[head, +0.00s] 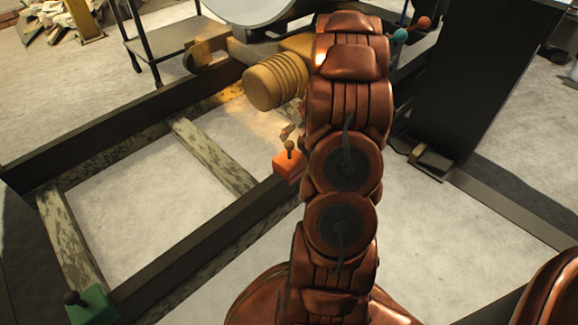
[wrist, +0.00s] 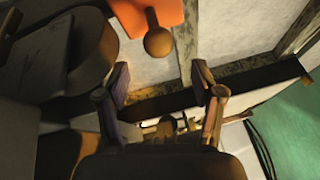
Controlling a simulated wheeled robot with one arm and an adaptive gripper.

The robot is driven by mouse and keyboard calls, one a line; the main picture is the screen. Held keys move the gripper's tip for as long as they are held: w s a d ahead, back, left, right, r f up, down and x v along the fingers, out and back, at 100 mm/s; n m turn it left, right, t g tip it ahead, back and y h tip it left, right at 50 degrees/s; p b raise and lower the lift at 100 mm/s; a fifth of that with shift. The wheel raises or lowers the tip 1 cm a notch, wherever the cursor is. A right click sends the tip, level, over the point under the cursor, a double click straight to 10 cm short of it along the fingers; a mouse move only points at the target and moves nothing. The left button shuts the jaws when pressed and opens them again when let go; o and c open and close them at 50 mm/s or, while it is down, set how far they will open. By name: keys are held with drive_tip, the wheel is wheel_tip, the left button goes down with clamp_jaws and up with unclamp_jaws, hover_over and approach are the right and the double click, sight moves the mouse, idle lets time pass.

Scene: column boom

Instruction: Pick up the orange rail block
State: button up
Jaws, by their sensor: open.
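The orange rail block (head: 288,166) sits on a dark rail of the floor frame, just left of my arm, with a dark knob on a short stem on top. In the wrist view the orange block (wrist: 142,14) is at the top edge, partly cut off, and its round brown knob (wrist: 158,43) points toward the picture's middle. My gripper (wrist: 160,78) is open and empty, with its two fingers apart on either side below the knob. The knob lies beyond the fingertips in that view. In the head view my arm hides most of the gripper.
A green block (head: 92,306) with a dark knob sits at the lower left. A yellow ribbed cylinder (head: 274,82) is close above the orange block. A tall dark panel (head: 480,80) stands at right. Pale floor shows between the rails. A green surface (wrist: 290,140) fills the wrist view's right edge.

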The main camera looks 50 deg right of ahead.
sight(292, 143)
drive_tip(key=x, duration=0.1)
drive_tip(key=b+x, duration=0.1)
drive_tip(key=x, duration=0.1)
drive_tip(key=s+b+x, duration=0.1)
drive_tip(key=x, duration=0.1)
drive_tip(key=shift+f, duration=0.3)
drive_tip(key=shift+w+a+f+b, duration=0.1)
drive_tip(key=shift+w+f+b, duration=0.1)
drive_tip(key=shift+f+b, duration=0.15)
drive_tip(key=shift+c, duration=0.3)
clamp_jaws()
